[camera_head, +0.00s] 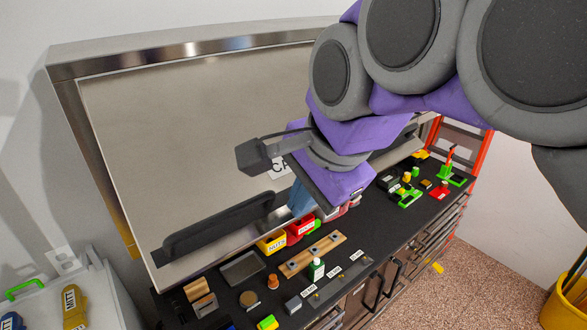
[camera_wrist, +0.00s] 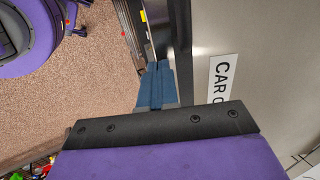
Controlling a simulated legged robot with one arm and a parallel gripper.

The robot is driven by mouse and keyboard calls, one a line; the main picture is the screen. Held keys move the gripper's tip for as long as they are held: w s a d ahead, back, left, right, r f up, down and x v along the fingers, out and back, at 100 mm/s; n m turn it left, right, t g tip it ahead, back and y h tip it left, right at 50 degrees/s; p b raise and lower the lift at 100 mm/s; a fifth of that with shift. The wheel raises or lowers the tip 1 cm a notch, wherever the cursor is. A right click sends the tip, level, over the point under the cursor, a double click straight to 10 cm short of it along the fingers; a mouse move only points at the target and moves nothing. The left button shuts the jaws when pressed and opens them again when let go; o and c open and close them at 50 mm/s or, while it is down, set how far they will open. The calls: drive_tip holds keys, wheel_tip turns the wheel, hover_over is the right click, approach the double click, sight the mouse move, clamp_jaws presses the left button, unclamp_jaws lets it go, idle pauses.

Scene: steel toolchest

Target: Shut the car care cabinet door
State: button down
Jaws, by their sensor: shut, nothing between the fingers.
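The car care cabinet door (camera_head: 170,130) is a wide brushed-steel panel above the worktop, with a long black handle (camera_head: 218,225) along its lower part. A white label (camera_head: 281,167) reading "CA" is partly covered by my arm. The door and its "CAR C" label (camera_wrist: 222,80) also show at the right in the wrist view. My gripper (camera_head: 299,200) has blue fingers, shut and empty, beside the handle's right end near the door's lower edge. The fingers (camera_wrist: 155,86) point along the door's face in the wrist view. Whether they touch it I cannot tell. My arm hides the door's right part.
A yellow bucket (camera_head: 565,308) stands at right on speckled floor.

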drive_tip(key=w+a+f+t+y+b, duration=0.2)
drive_tip(key=w+a+f+b, duration=0.15)
drive_tip(key=f+b, duration=0.35)
drive_tip(key=w+a+f+t+y+b, duration=0.1)
drive_tip(key=w+a+f+t+b, duration=0.25)
drive_tip(key=f, duration=0.55)
drive_tip(key=w+a+f+t+y+b, duration=0.2)
drive_tip(key=w+a+b, duration=0.4)
drive_tip(key=w+b, duration=0.3)
drive_tip(key=w+a+f+t+y+b, duration=0.3)
drive_tip(key=w+a+f+b, duration=0.3)
drive_tip(key=w+b, duration=0.2)
drive_tip(key=shift+w+a+f+t+b, duration=0.15)
drive_tip(key=shift+w+f+t+b, duration=0.15)
drive_tip(key=shift+w+t, duration=0.3)
